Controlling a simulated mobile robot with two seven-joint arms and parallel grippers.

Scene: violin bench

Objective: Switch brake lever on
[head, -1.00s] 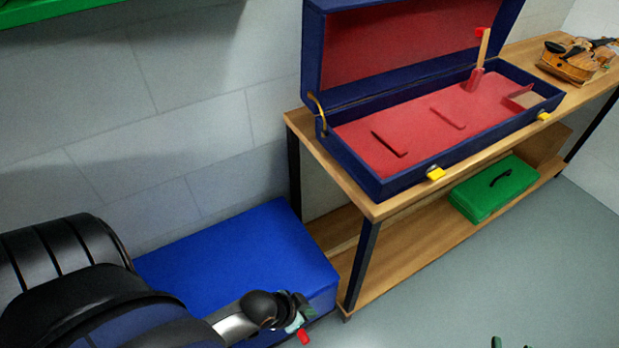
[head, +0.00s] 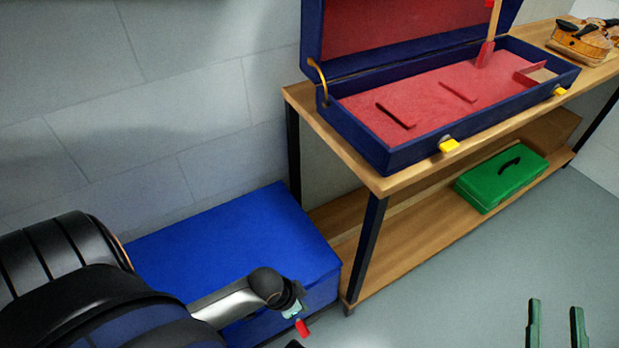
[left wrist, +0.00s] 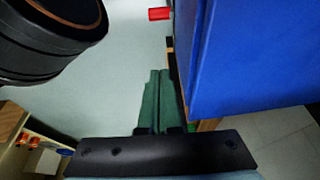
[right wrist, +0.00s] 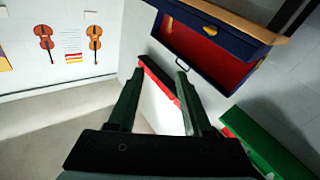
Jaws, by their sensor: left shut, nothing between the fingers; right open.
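No part is plainly marked as a brake lever. A small red handle-like piece (head: 302,327) shows low in front of the blue box; a red piece also shows at the top of the left wrist view (left wrist: 159,13). An upright wooden stick (head: 492,24) with red parts stands in the open case, its top cut off by the frame. My right gripper (head: 555,320) is open and empty at the bottom right, over the floor. It also shows open in the right wrist view (right wrist: 158,85). My left gripper (left wrist: 158,98) is shut and empty, beside a blue surface.
The blue case (head: 360,143) with red lining stands open on a wooden bench (head: 300,98). A violin (head: 582,42) lies at the bench's far end. A green box (head: 500,183) sits on the lower shelf. The blue box (head: 225,240) stands left of the bench. Grey floor (head: 440,275) is clear.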

